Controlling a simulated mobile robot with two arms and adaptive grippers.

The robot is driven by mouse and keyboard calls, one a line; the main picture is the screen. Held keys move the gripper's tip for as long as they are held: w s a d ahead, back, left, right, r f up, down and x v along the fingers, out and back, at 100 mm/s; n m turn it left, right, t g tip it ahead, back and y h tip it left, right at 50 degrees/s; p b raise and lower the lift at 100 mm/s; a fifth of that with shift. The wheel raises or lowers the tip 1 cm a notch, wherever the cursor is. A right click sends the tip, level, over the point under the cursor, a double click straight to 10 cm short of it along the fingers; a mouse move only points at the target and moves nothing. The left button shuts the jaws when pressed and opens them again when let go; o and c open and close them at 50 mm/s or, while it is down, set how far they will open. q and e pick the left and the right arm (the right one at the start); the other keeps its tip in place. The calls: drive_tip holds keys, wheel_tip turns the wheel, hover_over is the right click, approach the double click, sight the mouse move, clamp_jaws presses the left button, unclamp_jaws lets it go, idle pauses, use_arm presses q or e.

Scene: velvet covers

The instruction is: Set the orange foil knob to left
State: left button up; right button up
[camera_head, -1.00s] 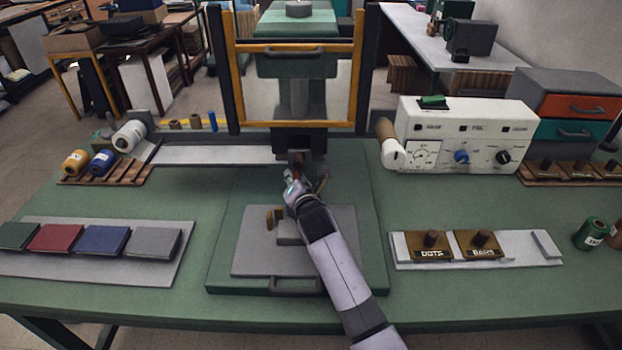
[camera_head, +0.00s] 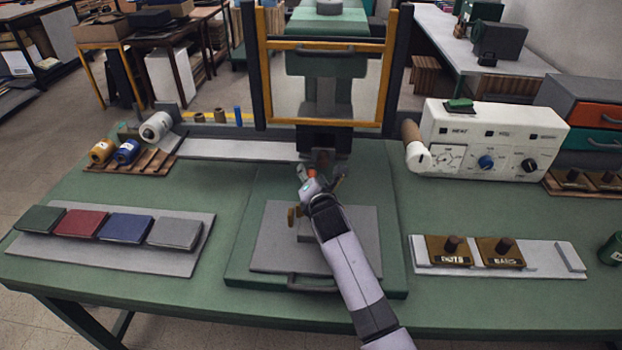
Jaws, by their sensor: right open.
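The white control box (camera_head: 487,139) stands at the back right of the green bench. Its front carries a white dial (camera_head: 448,158), a blue knob (camera_head: 486,162) and a black knob (camera_head: 530,166). I see no clearly orange knob on it; the blue knob is in the middle, under a label too small to read surely. My right gripper (camera_head: 322,176) is open over the middle of the bench, in front of the press head (camera_head: 323,139), well left of the box. My left gripper is out of view.
Two brown stamp blocks, marked like DOTS (camera_head: 450,250) and BARS (camera_head: 501,252), sit on a white strip at right. Several covers lie on a grey board (camera_head: 185,258) at left. Foil rolls (camera_head: 102,151) stand on a rack. Bench between press and box is clear.

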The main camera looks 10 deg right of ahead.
drive_tip(key=v, duration=1.2)
